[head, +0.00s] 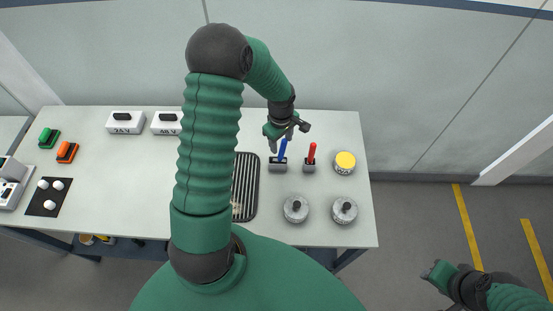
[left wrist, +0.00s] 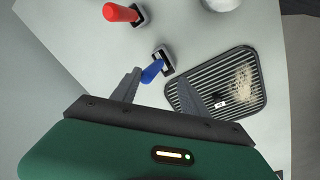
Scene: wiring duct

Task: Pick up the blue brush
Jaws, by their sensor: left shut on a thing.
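The blue brush (head: 283,149) stands with its handle up at a small dark holder (head: 278,166) on the table. My left gripper (head: 282,141) is above it, fingers pointing down, shut on the handle. In the left wrist view the blue handle (left wrist: 152,71) shows between the fingers of my left gripper (left wrist: 158,92), and its lower end meets the holder (left wrist: 163,58). My right gripper (head: 436,272) is low at the right, off the table; its opening is unclear.
A red-handled tool (head: 311,152) stands in a like holder just right of the brush. A black ribbed tray (head: 245,188) lies to the left. A yellow-topped container (head: 345,161) and two grey lidded pots (head: 296,208) (head: 343,210) are at the right.

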